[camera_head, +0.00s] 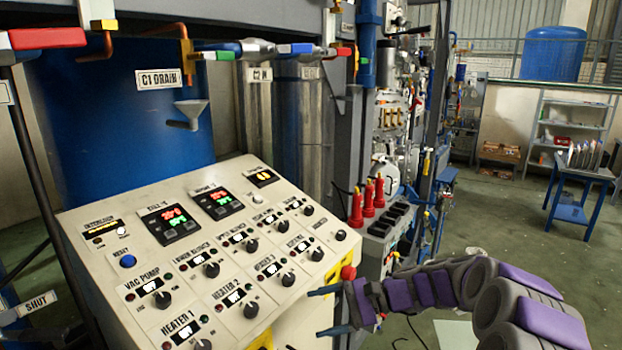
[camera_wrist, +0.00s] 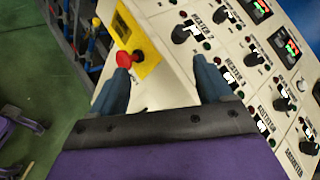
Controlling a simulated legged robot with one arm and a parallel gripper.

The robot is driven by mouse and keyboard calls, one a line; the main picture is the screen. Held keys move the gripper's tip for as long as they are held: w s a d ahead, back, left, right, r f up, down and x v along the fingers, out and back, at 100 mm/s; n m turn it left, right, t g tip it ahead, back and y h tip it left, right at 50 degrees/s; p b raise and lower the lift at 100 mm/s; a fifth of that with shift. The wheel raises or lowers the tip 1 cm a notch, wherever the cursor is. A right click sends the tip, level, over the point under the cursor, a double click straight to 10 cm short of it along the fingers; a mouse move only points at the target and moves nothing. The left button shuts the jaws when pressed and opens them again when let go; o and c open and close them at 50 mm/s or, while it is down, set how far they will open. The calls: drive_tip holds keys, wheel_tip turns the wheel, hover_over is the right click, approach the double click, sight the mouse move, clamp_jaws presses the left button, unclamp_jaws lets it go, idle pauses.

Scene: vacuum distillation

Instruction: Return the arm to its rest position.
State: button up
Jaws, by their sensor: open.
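My arm, purple and grey, reaches in from the lower right of the head view. My gripper (camera_head: 328,312) is at the right edge of the control panel (camera_head: 105,245). In the wrist view my gripper (camera_wrist: 160,75) shows two blue-grey fingers spread apart with nothing between them. The panel's pale surface lies beyond the fingers. A red button on a yellow plate (camera_wrist: 138,58) is close to the left fingertip in the wrist view; whether they touch I cannot tell. The red button (camera_head: 348,272) also shows just above my gripper in the head view.
The panel carries several black knobs and red-lit displays (camera_head: 170,218). Red plugs (camera_head: 368,195) stand on a grey box right of it. A blue tank (camera_head: 120,110) is behind the panel. A blue table (camera_head: 575,185) stands far right. Green floor (camera_head: 500,225) is open between.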

drive_tip(key=s+a+n+g+h, duration=0.25)
drive_tip(key=s+n+h, duration=0.35)
drive_tip(key=s, duration=1.5)
drive_tip(key=s+d+f+n+h, duration=0.3)
drive_tip(key=s+d+h, duration=0.5)
drive_tip(key=s+d, duration=0.5)
drive_tip(key=s, duration=0.4)
drive_tip(key=shift+s+d+t, duration=0.2)
drive_tip(key=shift+d+t, duration=0.05)
drive_tip(key=shift+t, duration=0.1)
